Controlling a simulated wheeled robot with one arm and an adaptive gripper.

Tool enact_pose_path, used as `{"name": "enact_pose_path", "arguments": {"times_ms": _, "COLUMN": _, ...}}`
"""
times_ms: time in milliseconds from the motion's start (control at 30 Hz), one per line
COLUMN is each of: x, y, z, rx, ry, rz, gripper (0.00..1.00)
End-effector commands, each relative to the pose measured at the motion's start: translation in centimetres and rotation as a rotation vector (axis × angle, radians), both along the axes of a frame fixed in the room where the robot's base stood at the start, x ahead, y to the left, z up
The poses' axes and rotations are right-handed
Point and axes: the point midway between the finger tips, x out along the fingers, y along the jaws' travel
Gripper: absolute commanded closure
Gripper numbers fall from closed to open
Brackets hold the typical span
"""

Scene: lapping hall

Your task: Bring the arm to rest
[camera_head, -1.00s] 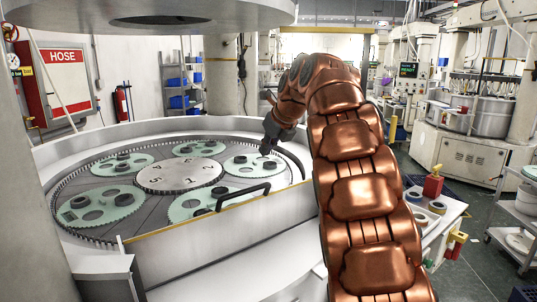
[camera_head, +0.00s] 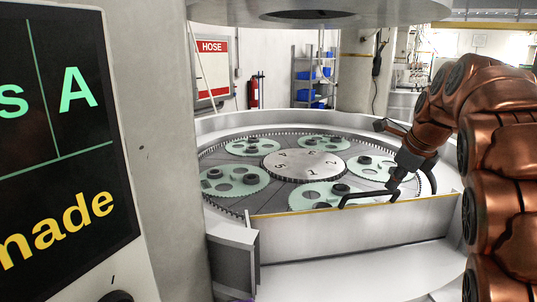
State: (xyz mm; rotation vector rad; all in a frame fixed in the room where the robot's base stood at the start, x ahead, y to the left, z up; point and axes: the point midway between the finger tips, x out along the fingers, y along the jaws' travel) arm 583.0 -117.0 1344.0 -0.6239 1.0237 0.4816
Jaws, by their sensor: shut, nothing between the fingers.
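My copper arm comes in from the right edge and reaches over the round lapping machine. My gripper (camera_head: 393,184) is dark, points down and is shut with nothing in it. In the picture it shows over the right front of the machine, close to the black handle (camera_head: 368,196) on the front panel. I cannot tell how high it hangs or whether it touches anything. The right pale green carrier (camera_head: 366,161) lies just behind it, partly hidden by the arm.
A toothed ring surrounds several green carriers and a numbered centre disc (camera_head: 303,167). The front panel (camera_head: 350,228) stands before it. A grey column and a display screen (camera_head: 55,130) fill the left. The machine's upper plate (camera_head: 320,10) hangs above. A blue-bin shelf (camera_head: 314,75) stands behind.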

Motion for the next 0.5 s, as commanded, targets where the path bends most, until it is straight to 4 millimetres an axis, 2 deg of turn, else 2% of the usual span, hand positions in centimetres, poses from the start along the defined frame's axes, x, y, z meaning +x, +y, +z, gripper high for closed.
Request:
{"name": "enact_pose_path", "arguments": {"times_ms": 33, "x": -1.3, "y": 0.9, "z": -0.6, "rx": -0.028, "ry": 0.015, "rz": 0.067, "gripper": 1.0}}
{"name": "enact_pose_path", "arguments": {"times_ms": 267, "x": -7.2, "y": 3.9, "z": -4.5, "rx": -0.17, "ry": 0.09, "rz": 0.426, "gripper": 1.0}}
{"name": "enact_pose_path", "arguments": {"times_ms": 500, "x": -14.5, "y": 7.0, "z": -9.0, "rx": -0.282, "ry": 0.159, "rz": 0.847, "gripper": 1.0}}
